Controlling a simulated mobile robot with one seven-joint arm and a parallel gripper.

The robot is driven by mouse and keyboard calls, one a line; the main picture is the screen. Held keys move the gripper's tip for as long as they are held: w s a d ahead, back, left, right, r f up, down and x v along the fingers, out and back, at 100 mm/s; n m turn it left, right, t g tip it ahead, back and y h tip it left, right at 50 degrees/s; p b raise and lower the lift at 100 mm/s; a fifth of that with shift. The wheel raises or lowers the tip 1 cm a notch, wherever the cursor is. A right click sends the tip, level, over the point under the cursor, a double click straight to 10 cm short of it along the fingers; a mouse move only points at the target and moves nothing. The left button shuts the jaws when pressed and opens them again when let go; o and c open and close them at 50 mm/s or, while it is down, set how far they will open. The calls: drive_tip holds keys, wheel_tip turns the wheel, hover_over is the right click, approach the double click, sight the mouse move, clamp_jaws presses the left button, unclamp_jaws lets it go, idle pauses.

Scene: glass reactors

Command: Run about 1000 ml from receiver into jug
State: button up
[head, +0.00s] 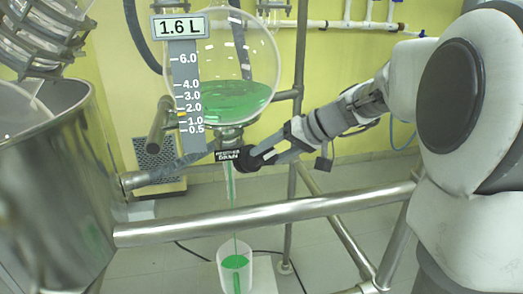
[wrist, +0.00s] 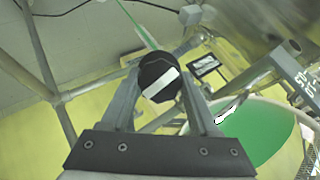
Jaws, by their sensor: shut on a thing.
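The receiver (head: 240,55) is a round glass flask with green liquid in its lower part. Its display (head: 180,27) reads 1.6 L, above a grey scale (head: 186,90). My gripper (head: 258,158) is shut on a black valve knob (head: 243,160) under the flask. The wrist view shows the knob (wrist: 159,78), with a white stripe, between both fingers. A thin green stream (head: 232,200) runs from the outlet down into the clear jug (head: 224,275) on the floor. Green liquid shows in the jug; its base is cut off by the frame.
A steel vessel (head: 55,190) stands at the left. A horizontal steel rail (head: 270,212) crosses in front, below my gripper and above the jug. Upright frame posts (head: 298,100) stand behind. A small dark label (head: 228,155) sits beside the knob.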

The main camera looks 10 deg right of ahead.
drive_tip(key=shift+m+y, duration=0.4)
drive_tip(key=shift+m, duration=1)
drive_tip(key=o, duration=1.4)
drive_tip(key=p+v, duration=0.2)
drive_tip(key=v, duration=0.5)
drive_tip(key=shift+s+d+r, duration=0.1)
drive_tip(key=shift+s+d, duration=0.05)
drive_tip(key=shift+d, duration=0.1)
